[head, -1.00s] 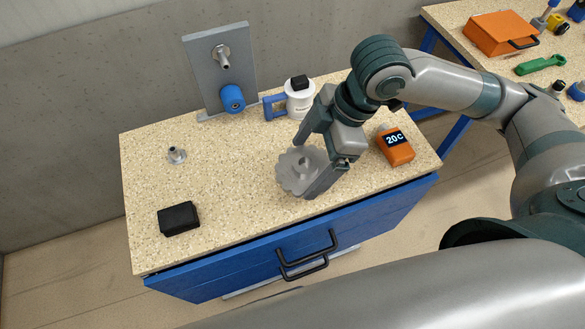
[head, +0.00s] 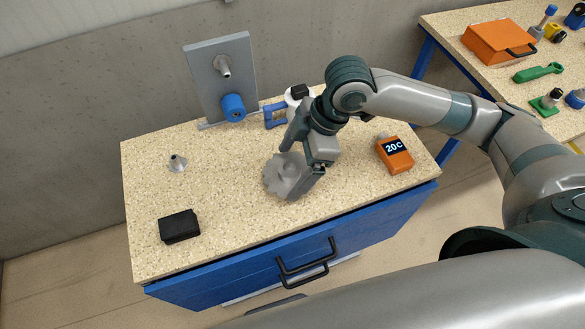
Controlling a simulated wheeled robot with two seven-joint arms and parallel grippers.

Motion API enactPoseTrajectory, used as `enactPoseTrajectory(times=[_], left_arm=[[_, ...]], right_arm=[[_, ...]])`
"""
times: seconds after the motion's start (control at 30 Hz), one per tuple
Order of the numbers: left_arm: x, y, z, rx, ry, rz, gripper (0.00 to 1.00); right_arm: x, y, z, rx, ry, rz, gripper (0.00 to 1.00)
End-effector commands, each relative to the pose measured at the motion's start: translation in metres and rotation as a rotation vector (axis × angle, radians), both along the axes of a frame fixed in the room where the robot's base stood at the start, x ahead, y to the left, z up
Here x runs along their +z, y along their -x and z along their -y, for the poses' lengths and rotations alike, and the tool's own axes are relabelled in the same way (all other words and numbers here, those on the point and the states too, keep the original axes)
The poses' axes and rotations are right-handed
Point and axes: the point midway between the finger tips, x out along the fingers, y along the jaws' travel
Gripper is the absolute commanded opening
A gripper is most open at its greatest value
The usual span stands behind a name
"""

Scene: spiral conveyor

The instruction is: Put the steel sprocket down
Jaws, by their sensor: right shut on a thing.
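The steel sprocket (head: 278,178) is a grey toothed disc over the front middle of the speckled worktop (head: 225,215). My right gripper (head: 293,174) is shut on it, with one finger on its far side and one on its near right side. The sprocket is low, at or close above the surface; I cannot tell whether it touches. Its right part is hidden by the gripper. My left gripper is not in view.
A black box (head: 179,226) and a small metal fitting (head: 177,162) are at left. A grey bracket with a blue roller (head: 232,107) stands behind. An orange meter (head: 394,154) is right of the gripper.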

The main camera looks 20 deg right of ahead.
Motion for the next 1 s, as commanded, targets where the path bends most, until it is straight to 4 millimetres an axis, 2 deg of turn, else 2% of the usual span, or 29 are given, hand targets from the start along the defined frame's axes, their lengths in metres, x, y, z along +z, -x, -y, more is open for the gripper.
enactPoseTrajectory(times=[0.2,0.63,0.67,0.7,1.0], left_arm=[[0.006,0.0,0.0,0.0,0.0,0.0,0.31],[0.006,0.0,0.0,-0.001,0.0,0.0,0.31],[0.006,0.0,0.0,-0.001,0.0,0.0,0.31],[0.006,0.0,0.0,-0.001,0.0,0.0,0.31],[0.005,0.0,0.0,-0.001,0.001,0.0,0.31]], right_arm=[[-0.022,0.0,0.0,-0.002,0.0,-0.001,0.62],[-0.026,0.0,0.0,0.001,-0.001,0.001,0.62],[-0.027,0.0,0.0,0.001,0.0,0.0,0.93],[-0.027,0.0,0.0,0.001,0.0,0.0,1.0],[-0.026,0.0,0.0,0.001,0.0,0.001,1.0]])
